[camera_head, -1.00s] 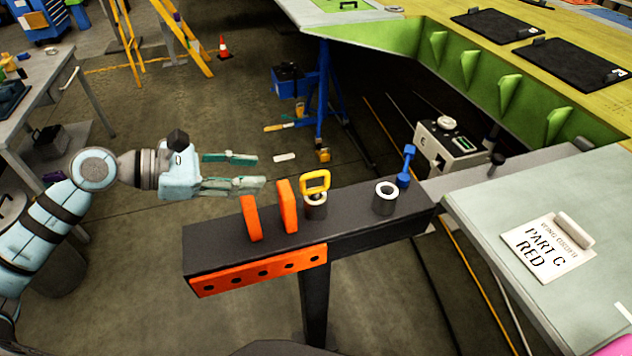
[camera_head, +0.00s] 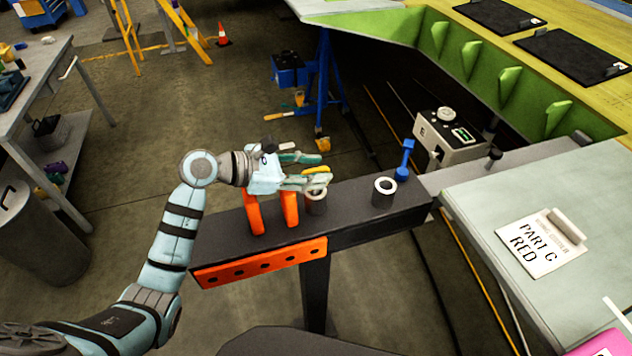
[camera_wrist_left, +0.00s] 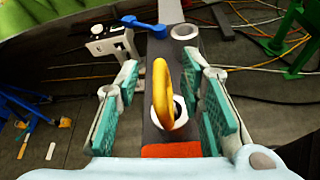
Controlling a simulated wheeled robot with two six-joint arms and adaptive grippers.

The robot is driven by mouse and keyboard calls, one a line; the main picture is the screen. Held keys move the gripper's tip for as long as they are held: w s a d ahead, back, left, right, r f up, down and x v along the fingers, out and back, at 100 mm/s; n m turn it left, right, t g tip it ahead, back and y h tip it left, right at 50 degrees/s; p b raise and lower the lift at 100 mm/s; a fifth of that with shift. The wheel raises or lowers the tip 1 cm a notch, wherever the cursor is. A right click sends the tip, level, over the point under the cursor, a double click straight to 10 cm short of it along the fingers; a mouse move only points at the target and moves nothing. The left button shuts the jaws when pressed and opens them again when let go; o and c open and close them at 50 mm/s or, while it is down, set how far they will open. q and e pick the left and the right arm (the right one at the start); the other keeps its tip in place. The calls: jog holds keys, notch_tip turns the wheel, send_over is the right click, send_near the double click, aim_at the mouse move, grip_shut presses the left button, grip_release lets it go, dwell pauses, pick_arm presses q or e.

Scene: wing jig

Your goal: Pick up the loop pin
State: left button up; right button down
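The loop pin (camera_head: 316,169) is yellow and sits upright in a grey-white socket (camera_head: 316,194) on the dark beam. In the head view my gripper partly hides it. In the left wrist view the loop pin (camera_wrist_left: 162,92) stands between the two fingers, with a gap on each side. My left gripper (camera_head: 318,170) is open around the pin's loop and does not visibly touch it; it also shows in the left wrist view (camera_wrist_left: 163,100). My right gripper is not in view.
The dark beam (camera_head: 350,205) carries two orange uprights (camera_head: 253,212) under my left gripper. An empty-looking socket (camera_head: 384,190) and a blue pin (camera_head: 404,160) stand further right. A grey table with a sign (camera_head: 540,243) lies at the right.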

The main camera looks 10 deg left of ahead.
pick_arm(q)
jog(key=shift+s+a, duration=0.1)
jog(key=shift+s, duration=0.05)
grip_shut()
